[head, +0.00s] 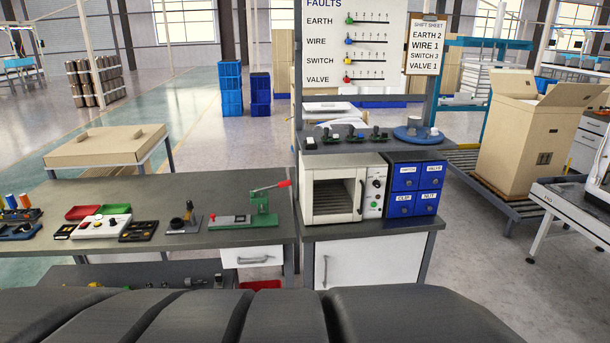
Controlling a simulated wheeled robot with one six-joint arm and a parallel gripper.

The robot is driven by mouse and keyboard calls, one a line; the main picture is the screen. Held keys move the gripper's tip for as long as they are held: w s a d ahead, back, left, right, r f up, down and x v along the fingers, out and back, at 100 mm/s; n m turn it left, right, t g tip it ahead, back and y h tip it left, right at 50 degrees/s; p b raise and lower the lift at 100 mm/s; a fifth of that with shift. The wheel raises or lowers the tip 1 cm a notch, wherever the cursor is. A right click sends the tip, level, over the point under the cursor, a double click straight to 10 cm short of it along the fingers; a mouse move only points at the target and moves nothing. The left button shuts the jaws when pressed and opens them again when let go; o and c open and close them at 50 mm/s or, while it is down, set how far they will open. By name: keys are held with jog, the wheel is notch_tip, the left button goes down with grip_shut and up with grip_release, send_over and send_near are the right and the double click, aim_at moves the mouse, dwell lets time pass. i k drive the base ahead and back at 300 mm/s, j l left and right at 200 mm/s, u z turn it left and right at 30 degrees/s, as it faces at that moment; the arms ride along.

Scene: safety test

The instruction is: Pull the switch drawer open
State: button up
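A small blue cabinet (416,157) stands on the bench to the right of a white oven-like box. Its front has two rows of two drawers with white labels and dark knobs. The switch drawer (399,184) is the upper left one, and it looks shut. The valve drawer (436,181) is beside it on the right. The clip drawer (398,210) is below it and the nut drawer (424,209) is at lower right; these look shut too. My gripper is not in view.
The white box (322,214) with a grille door and handle stands left of the cabinet. A green press with a red handle (262,215) is on the lower bench (150,190). A large cardboard box (530,130) stands on rollers at right. Bare floor shows right of the bench.

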aim_at(406, 177)
jog(key=z, duration=0.95)
jog(key=i+u, duration=0.2)
jog(key=i, duration=0.65)
jog(key=i+l+u, duration=0.15)
jog(key=i, duration=0.7)
